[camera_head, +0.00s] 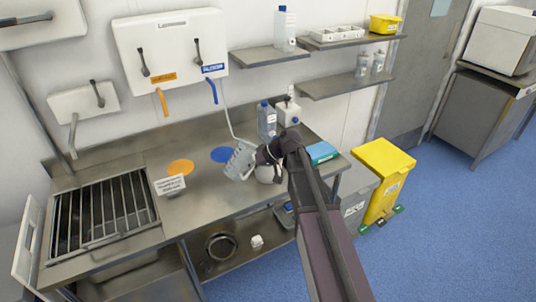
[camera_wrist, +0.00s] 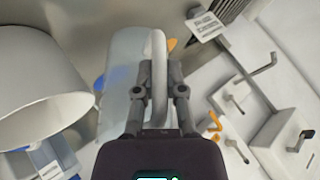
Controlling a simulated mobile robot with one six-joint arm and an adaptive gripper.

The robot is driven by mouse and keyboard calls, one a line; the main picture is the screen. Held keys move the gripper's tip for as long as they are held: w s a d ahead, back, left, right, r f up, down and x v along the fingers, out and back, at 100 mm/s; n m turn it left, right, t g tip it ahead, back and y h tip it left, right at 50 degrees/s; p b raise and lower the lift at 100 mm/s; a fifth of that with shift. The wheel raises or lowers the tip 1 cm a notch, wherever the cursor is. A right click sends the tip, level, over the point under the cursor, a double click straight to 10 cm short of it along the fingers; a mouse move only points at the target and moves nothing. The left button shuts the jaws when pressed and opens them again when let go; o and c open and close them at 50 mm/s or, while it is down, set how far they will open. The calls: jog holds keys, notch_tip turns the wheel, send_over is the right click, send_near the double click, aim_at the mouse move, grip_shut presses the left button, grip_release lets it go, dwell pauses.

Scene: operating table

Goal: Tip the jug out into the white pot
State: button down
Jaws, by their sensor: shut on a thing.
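A clear, see-through jug (camera_head: 238,162) is held tilted above the steel worktop (camera_head: 215,195). My gripper (camera_head: 264,154) is shut on its pale handle. In the wrist view, my gripper (camera_wrist: 160,85) has one finger on each side of the handle (camera_wrist: 158,50), and the jug's body (camera_wrist: 120,85) lies just left of it. The white pot (camera_head: 265,175) stands on the worktop below my gripper, partly hidden by my arm. It shows large at the left of the wrist view (camera_wrist: 40,85). I cannot tell whether the jug holds liquid.
A clear blue-capped bottle (camera_head: 266,122) and a white container (camera_head: 289,112) stand behind my gripper. A blue box (camera_head: 322,152) lies right of it. A blue disc (camera_head: 222,155), an orange disc (camera_head: 180,167) and a small sign (camera_head: 170,185) are left. A grated sink (camera_head: 103,212) is farther left.

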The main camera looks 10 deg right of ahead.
jog(key=shift+s+a+f+t+h, duration=0.2)
jog(key=shift+a+f+h, duration=0.4)
jog(key=shift+f, duration=0.25)
jog(key=shift+s+a+f+t+h, duration=0.15)
jog(key=shift+a+f+h, duration=0.2)
jog(key=shift+f+h, duration=0.4)
jog(key=shift+s+a+f+n+t+h, duration=0.15)
jog(key=shift+a+f+n+t+h, duration=0.2)
jog(key=shift+h, duration=0.7)
jog(key=shift+s+a+f+n+t+h, duration=0.15)
jog(key=shift+a+h, duration=0.25)
jog(key=shift+h, duration=0.6)
